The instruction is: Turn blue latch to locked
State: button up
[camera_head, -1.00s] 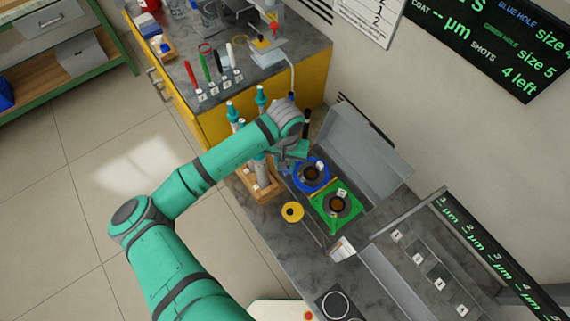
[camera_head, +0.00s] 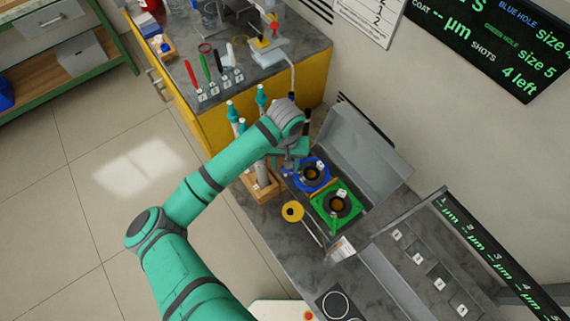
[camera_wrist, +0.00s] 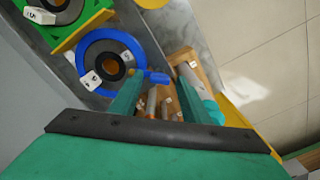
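The blue fixture (camera_head: 299,184) is a blue ring around a dark round hole, beside a green one. It also shows in the wrist view (camera_wrist: 128,38). A small blue lever (camera_wrist: 158,77), which looks like the blue latch, sticks out from the ring's edge in the wrist view. My gripper (camera_wrist: 161,85) is open, with the lever's end showing between its two teal fingertips. I cannot tell whether either finger touches it. In the head view my gripper (camera_head: 287,161) is just left of the blue ring, and the lever is hidden there.
The green fixture (camera_head: 328,213) adjoins the blue one. A wooden rack (camera_head: 263,190) with upright teal-topped rods stands close on the left. A yellow disc (camera_head: 292,211) lies in front. A raised grey lid (camera_head: 365,150) stands behind the fixtures.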

jog(key=shift+r, duration=0.1)
notch_tip(320, 180, up, 11)
jog(key=shift+f, duration=0.2)
dwell(0.5)
